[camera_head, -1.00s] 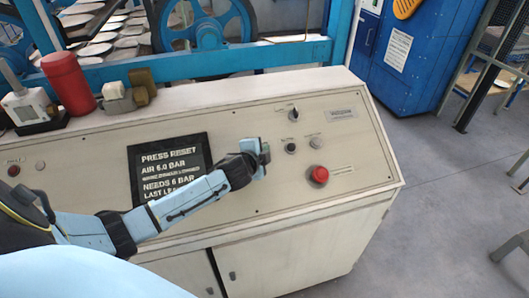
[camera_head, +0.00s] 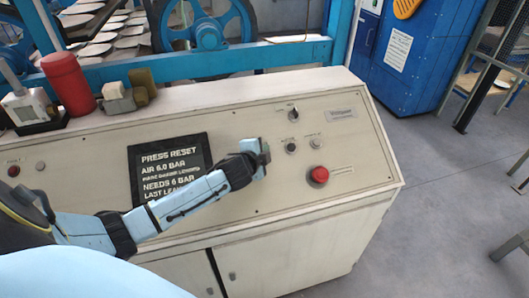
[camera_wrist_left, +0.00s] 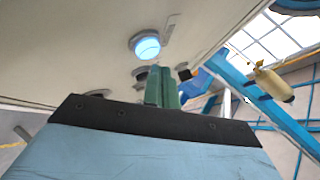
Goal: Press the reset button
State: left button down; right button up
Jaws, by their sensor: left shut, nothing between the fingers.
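The control panel (camera_head: 240,209) has a dark screen (camera_head: 169,166) whose top line reads "PRESS RESET". My left gripper (camera_head: 265,152) is shut and empty over the panel, right of the screen. In the left wrist view its green fingers (camera_wrist_left: 161,87) are together, and a round button glowing pale blue (camera_wrist_left: 146,45) shows past them, apart from the tips in the picture. No glowing button shows in the head view; my gripper may hide it. I cannot read which button is labelled reset. My right gripper is not in view.
Right of my gripper are a black button (camera_head: 291,146), a grey button (camera_head: 316,143), a black knob (camera_head: 293,114) and a red mushroom button (camera_head: 319,174). A red cylinder (camera_head: 69,83) stands at the back left. A blue frame (camera_head: 190,64) runs behind the panel.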

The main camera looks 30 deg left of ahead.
pick_arm(q)
jog(key=shift+f, duration=0.1)
dwell(0.4)
jog(key=shift+w+a+f, duration=0.15)
jog(key=shift+a+f, duration=0.05)
jog(key=shift+f, duration=0.1)
jog(key=shift+w+a+f+b, duration=0.15)
jog(key=shift+f+b, duration=0.25)
jog(key=shift+b, duration=0.05)
dwell(0.7)
jog(key=shift+r, duration=0.15)
jog(key=shift+s+d+r+p, duration=0.35)
jog(key=shift+r+p, duration=0.25)
jog(key=shift+p, duration=0.35)
jog(key=r+p, duration=0.1)
jog(key=s+d+r+p, duration=0.1)
jog(key=r+p, duration=0.1)
jog(key=d+r+p, duration=0.1)
jog(key=p, duration=0.1)
jog(key=shift+s+r, duration=0.2)
jog(key=shift+s, duration=0.1)
jog(key=shift+a, duration=0.1)
dwell(0.4)
